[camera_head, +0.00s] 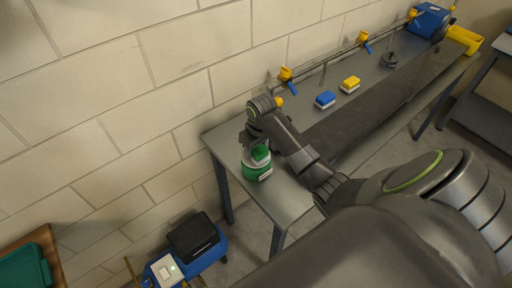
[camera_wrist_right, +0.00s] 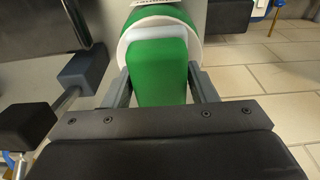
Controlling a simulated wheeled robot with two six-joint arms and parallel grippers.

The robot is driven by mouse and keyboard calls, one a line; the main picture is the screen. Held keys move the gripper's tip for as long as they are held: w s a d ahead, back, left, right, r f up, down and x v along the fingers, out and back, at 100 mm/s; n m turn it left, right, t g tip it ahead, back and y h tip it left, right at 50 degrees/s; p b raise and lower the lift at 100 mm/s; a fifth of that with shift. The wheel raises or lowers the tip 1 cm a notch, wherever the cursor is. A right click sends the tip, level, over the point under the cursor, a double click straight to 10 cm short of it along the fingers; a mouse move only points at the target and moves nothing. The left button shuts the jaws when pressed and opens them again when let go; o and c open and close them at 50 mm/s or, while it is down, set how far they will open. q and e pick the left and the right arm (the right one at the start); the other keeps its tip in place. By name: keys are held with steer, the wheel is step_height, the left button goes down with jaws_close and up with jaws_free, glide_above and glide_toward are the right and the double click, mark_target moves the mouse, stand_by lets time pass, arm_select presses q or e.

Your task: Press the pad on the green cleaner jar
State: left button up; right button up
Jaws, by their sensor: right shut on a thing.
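The green cleaner jar (camera_head: 254,173) stands on the left end of the grey bench, with a pale label and green sides. In the right wrist view the jar (camera_wrist_right: 158,13) shows as a white rim and green behind the pad. My right gripper (camera_head: 256,146) is at the jar's top, with a finger on each side of a green pad (camera_head: 261,153). The wrist view shows the pad (camera_wrist_right: 160,70), with a white far edge, between the two fingers. The pad overlaps the jar's mouth; whether they touch is unclear. My left gripper is out of view.
A blue pad (camera_head: 325,100) and a yellow pad (camera_head: 350,84) lie on the bench (camera_head: 287,200). A rail with yellow-and-blue nozzles (camera_head: 286,75) runs along the wall. A blue bin (camera_head: 430,20) and a yellow tray (camera_head: 465,39) are at the far end.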

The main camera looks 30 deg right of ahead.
steer(key=shift+r+p, duration=0.35)
steer(key=shift+r, duration=3.15)
steer(key=shift+s+f, duration=0.1)
